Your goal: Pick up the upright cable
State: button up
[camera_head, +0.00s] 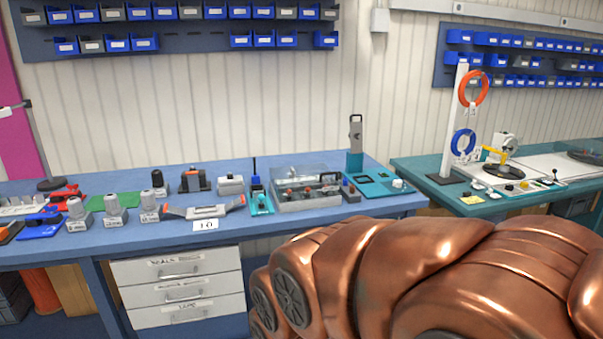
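Two cable coils hang on a white upright stand (451,125) on the green bench at the right. The upper one is an orange coil (463,97), facing out and upright. The lower one is a blue coil (455,147), also upright. Small labels hang by both coils. I cannot tell from this view which coil the task means. My gripper is not in view. Large copper-coloured segments of my arm fill the lower right, well in front of the benches.
The blue bench (290,226) carries several tools, grey bottles and a clear-lidded box (305,190). The green bench (405,172) holds a dark turntable (504,171) beside the stand. Blue bins (152,43) line the wall racks. White drawers (180,289) stand below the blue bench.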

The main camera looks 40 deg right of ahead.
aim_at(255, 177)
jog(key=z, duration=0.25)
jog(key=k, duration=0.5)
jog(key=z, duration=0.55)
jog(key=i, duration=1)
jog(key=z, duration=0.5)
jog(key=i, duration=1.25)
jog(key=u, duration=1.15)
jog(key=i, duration=0.65)
jog(key=u, duration=0.7)
